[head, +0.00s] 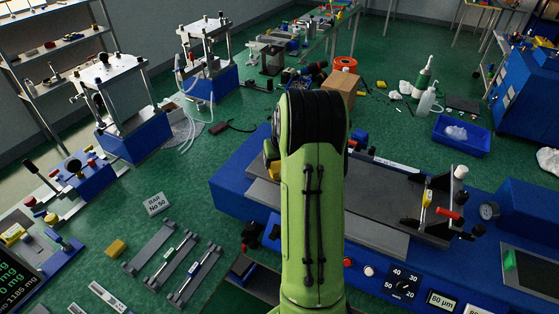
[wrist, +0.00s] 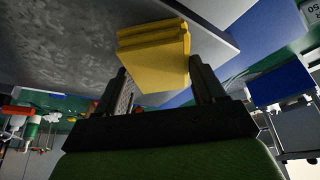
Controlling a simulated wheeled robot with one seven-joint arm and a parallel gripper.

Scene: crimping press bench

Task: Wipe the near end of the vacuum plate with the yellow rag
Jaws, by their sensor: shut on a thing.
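The vacuum plate (head: 390,197) is a long dark grey slab on a blue machine, running to both sides of my green arm in the head view. In the wrist view a grey speckled surface, likely this plate (wrist: 60,45), fills the upper left. The folded yellow rag (wrist: 155,55) is between the two dark fingers of my gripper (wrist: 165,88), which is shut on it. The rag lies against or very close to the grey surface near its edge; I cannot tell if it touches.
A frame with a red handle (head: 448,212) stands across the plate's right end. A cardboard box (head: 342,88) stands behind the machine. A small yellow block (head: 117,248) and grey rails (head: 150,248) lie at the left front.

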